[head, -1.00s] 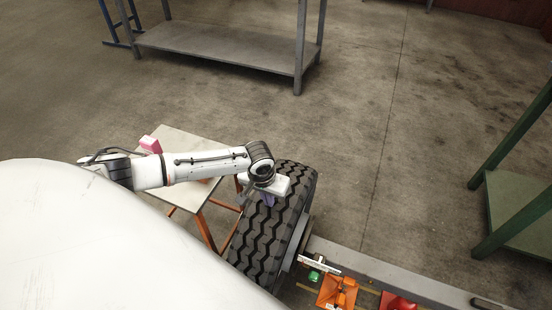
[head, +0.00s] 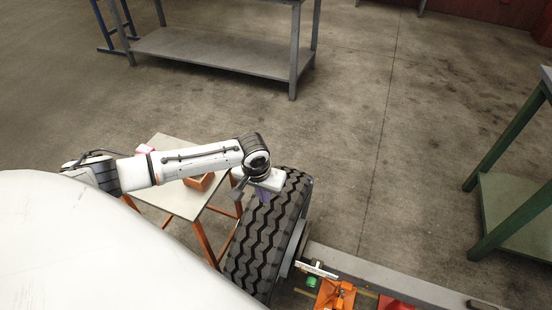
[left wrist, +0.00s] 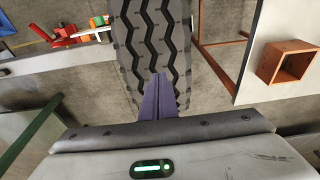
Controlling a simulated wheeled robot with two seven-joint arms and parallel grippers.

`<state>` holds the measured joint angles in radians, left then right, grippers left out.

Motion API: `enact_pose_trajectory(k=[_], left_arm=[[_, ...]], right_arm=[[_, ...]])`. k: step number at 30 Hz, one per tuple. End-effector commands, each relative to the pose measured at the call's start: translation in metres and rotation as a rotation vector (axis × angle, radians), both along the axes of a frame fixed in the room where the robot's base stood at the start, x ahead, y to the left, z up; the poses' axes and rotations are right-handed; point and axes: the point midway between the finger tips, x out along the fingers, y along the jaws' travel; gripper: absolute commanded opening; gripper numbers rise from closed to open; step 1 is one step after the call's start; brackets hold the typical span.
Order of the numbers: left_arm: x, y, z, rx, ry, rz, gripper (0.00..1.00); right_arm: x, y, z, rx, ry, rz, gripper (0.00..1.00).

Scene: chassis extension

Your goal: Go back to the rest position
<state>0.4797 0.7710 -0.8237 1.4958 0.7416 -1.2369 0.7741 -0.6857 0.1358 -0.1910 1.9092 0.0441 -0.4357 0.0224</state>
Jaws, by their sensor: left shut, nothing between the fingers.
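My left arm comes in from the left in the head view, and its gripper (head: 263,196) is in front of the upper part of a large black tire (head: 262,240). In the left wrist view the purple fingers (left wrist: 158,100) are closed together with nothing between them. The tire (left wrist: 150,40) fills the middle of that view beyond the fingers; I cannot tell the gap between them. My right gripper is not in view.
A small table (head: 168,198) with orange legs stands left of the tire, bearing an orange-brown open box (left wrist: 288,65). A chassis rail (head: 375,268) with orange, red and green parts runs right. A grey shelf (head: 215,50) and green bench (head: 510,205) stand on open floor.

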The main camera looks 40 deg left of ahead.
Motion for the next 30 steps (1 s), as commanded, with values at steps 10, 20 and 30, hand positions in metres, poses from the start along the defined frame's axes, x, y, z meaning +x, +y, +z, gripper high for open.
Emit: enact_pose_trajectory(k=[10, 20, 30], left_arm=[[-0.005, -0.013, -0.008, -0.017, -0.007, -0.03, 0.0], [-0.074, -0.159, -0.058, -0.233, -0.24, -0.322, 0.0], [-0.155, -0.183, -0.049, -0.168, -0.529, -0.385, 0.0]], right_arm=[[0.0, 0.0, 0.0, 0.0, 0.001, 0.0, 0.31], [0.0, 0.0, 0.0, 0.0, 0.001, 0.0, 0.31], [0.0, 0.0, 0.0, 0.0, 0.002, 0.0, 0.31]])
